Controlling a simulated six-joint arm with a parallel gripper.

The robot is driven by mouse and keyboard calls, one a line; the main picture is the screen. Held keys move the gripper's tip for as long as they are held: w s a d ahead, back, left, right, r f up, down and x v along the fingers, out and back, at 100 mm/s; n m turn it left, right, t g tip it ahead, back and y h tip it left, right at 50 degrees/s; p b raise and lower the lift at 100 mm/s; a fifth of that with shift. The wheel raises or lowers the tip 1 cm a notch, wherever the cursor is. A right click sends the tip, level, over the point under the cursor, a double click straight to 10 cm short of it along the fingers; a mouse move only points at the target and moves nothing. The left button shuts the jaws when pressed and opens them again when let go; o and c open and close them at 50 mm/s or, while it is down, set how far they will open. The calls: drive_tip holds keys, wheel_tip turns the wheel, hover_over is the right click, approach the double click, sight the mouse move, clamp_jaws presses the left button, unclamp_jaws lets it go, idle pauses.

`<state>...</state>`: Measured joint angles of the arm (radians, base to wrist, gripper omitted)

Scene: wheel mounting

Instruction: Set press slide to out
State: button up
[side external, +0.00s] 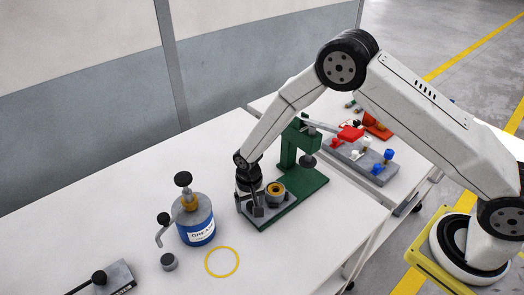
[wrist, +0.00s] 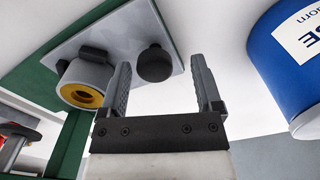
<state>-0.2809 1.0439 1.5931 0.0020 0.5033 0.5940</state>
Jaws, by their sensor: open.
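The green press (side external: 290,147) stands on the white table. Its grey slide plate (side external: 284,208) lies at the near-left end of the green base, and shows in the wrist view (wrist: 118,38). A grey wheel with a yellow centre (side external: 275,193) sits on the plate, to the left of the press ram (side external: 308,161); it also shows in the wrist view (wrist: 84,84). A black knob (wrist: 154,64) stands on the plate. My gripper (side external: 257,209) is low over the plate's left end. In the wrist view its open fingers (wrist: 161,62) appear either side of the knob; contact cannot be told.
A blue grease can (side external: 195,221) stands left of the press, with a small grey cylinder (side external: 169,262) and a yellow ring (side external: 222,262) in front. A grey block with a black lever (side external: 112,277) is at front left. A fixture with coloured parts (side external: 361,156) stands behind right.

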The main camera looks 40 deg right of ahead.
drive_tip(key=shift+r, duration=0.1)
drive_tip(key=shift+r, duration=3.8)
drive_tip(key=shift+r, duration=0.1)
drive_tip(key=shift+s+d+r, duration=0.15)
drive_tip(key=shift+d+r, duration=0.05)
drive_tip(key=s+d+r+n+t, duration=0.1)
drive_tip(key=s+d+r, duration=0.5)
drive_tip(key=s, duration=0.3)
drive_tip(key=s+d+r+n+t, duration=0.1)
drive_tip(key=s+d+r+n, duration=0.1)
drive_tip(key=s+d+r, duration=0.3)
drive_tip(key=s+d, duration=0.2)
drive_tip(key=s, duration=0.1)
drive_tip(key=shift+s+r+n+t, duration=0.3)
drive_tip(key=shift+s+r, duration=0.05)
drive_tip(key=shift+r, duration=0.05)
